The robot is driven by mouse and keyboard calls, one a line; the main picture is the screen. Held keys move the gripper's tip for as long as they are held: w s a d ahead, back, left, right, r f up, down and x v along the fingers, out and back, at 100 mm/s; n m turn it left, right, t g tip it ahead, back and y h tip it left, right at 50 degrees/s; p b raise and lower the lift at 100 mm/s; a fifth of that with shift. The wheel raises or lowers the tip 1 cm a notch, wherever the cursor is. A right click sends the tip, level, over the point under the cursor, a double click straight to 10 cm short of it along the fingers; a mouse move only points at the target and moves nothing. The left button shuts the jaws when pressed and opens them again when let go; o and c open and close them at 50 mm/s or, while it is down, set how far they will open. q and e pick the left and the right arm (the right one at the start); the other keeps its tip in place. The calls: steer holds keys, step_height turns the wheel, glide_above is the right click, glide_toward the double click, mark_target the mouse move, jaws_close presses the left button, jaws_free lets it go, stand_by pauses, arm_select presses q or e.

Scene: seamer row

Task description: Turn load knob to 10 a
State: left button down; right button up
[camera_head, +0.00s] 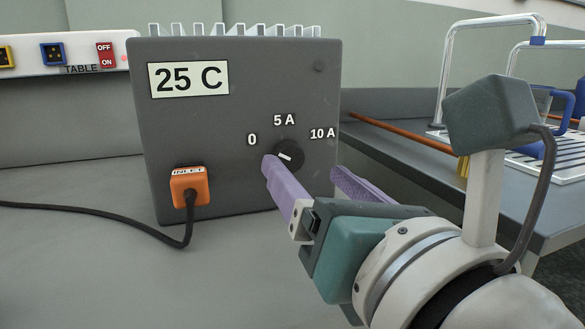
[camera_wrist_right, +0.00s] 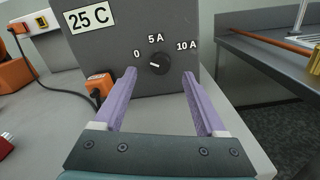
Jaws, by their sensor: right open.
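The load knob (camera_head: 289,155) is a round black dial on the front of a dark grey box (camera_head: 235,130). Labels 0, 5 A and 10 A stand around it, and its white mark points left, towards the 0 side. The knob also shows in the right wrist view (camera_wrist_right: 155,64). My right gripper (camera_head: 302,167) is open, its two purple fingers pointing at the panel. In the right wrist view the fingers (camera_wrist_right: 160,74) stand one on each side of the knob, with nothing held between them. Whether a fingertip touches the panel I cannot tell. My left gripper is not in view.
An orange plug (camera_head: 189,186) with a black cable (camera_head: 100,212) sits low on the box front. A power strip (camera_head: 60,55) with a red switch is behind at the left. A bench with a copper-coloured rod (camera_head: 400,133) and metal racks stands right.

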mark_target(292, 156)
steer(key=b+x, duration=0.1)
steer(key=x, duration=0.4)
steer(key=shift+w+a, duration=0.1)
steer(key=shift+w, duration=0.1)
jaws_close()
stand_by(0.4)
